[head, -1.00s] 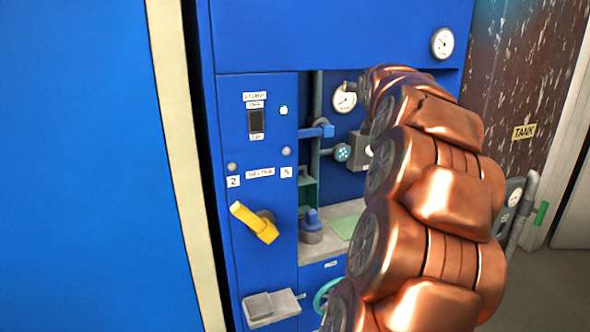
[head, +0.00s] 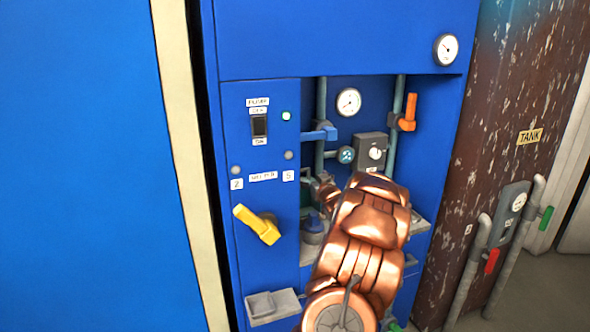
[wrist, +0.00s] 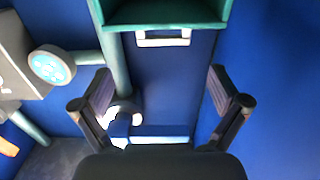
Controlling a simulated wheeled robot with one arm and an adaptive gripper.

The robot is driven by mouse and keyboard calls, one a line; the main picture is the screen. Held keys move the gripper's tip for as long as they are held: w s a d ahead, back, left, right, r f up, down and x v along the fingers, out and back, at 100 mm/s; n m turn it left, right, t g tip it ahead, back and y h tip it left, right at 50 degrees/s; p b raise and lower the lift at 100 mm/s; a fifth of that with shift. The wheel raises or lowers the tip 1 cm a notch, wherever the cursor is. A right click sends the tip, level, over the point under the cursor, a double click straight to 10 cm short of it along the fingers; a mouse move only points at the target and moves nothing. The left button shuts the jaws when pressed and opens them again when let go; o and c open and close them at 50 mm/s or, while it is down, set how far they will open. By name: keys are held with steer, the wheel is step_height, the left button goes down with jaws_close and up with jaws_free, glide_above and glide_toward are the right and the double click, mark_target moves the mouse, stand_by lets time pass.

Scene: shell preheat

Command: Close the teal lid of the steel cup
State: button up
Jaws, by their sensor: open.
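My gripper (wrist: 160,86) is open, with a dark finger on each side and nothing between them in the wrist view. In the head view its fingers are hidden or too small to make out at the recess. A teal, box-like part (wrist: 165,22) fills the top of the wrist view, beyond the fingertips. In the head view a dark green part (head: 306,178) sits by the wrist end of my arm. I cannot clearly identify a steel cup or teal lid.
A blue-handled valve (head: 320,133) is on a pipe, and shows low in the wrist view (wrist: 150,132). A round dotted knob (head: 346,155), grey box (head: 371,151) and orange handle (head: 409,110) are nearby. A yellow lever (head: 258,224) sticks out left of the recess.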

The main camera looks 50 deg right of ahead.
mark_target(302, 169)
steer(key=shift+f+p+x, duration=0.2)
steer(key=shift+p+x, duration=0.35)
steer(key=shift+x, duration=3.4)
steer(key=shift+w+a, duration=0.1)
steer(key=shift+a, duration=0.1)
steer(key=c, duration=1.7)
